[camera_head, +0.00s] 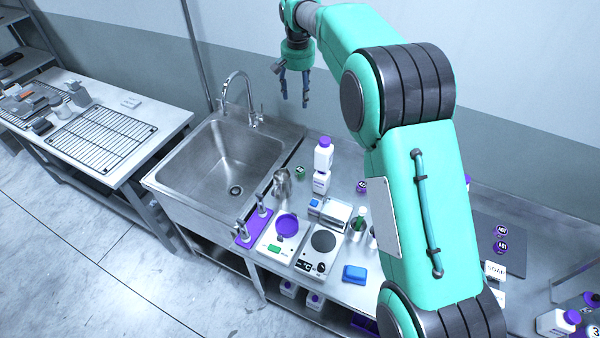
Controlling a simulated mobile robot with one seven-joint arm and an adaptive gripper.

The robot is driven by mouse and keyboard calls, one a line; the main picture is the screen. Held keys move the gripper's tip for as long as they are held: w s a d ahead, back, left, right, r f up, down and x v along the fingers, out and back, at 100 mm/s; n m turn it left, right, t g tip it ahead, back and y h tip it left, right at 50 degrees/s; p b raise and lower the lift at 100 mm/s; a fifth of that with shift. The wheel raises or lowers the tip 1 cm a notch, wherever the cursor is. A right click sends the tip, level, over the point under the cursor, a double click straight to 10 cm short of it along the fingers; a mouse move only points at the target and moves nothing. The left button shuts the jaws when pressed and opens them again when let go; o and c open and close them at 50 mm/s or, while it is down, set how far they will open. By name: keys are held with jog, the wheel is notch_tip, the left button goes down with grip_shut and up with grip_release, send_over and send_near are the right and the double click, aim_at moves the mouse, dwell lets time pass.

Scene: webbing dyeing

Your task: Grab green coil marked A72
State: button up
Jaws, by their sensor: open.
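A small green coil (300,174) with a dark round label sits on the steel counter, just right of the sink and beside a metal pitcher. Its marking is too small to read. My gripper (294,98) hangs in the air near the back wall, fingers pointing down and apart. It is open and empty. In the picture it appears above the coil, clearly apart from it. A purple coil (361,186) with a dark label lies right of the white bottles. Two more purple coils (501,247) lie on a dark mat at the right.
The sink (228,168) and faucet (243,98) are left. A scale (277,246), hot plate (319,258) and blue sponge (354,274) occupy the front.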

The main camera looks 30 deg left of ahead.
notch_tip(320, 180, down, 27)
send_over(300, 169)
jog(key=s, duration=0.1)
jog(key=shift+s+d+f+p, duration=0.1)
jog(key=shift+f+p, duration=0.05)
jog(key=shift+f, duration=1.95)
jog(key=shift+s+f+p, duration=0.1)
jog(key=shift+f+p, duration=0.05)
jog(key=shift+f, duration=1.95)
jog(key=shift+w+f+p, duration=0.15)
jog(key=shift+w+f, duration=0.05)
jog(key=shift+f, duration=0.5)
jog(key=shift+w+f+p, duration=0.15)
jog(key=shift+f, duration=0.55)
jog(key=shift+w+f, duration=0.15)
jog(key=shift+f, duration=1.05)
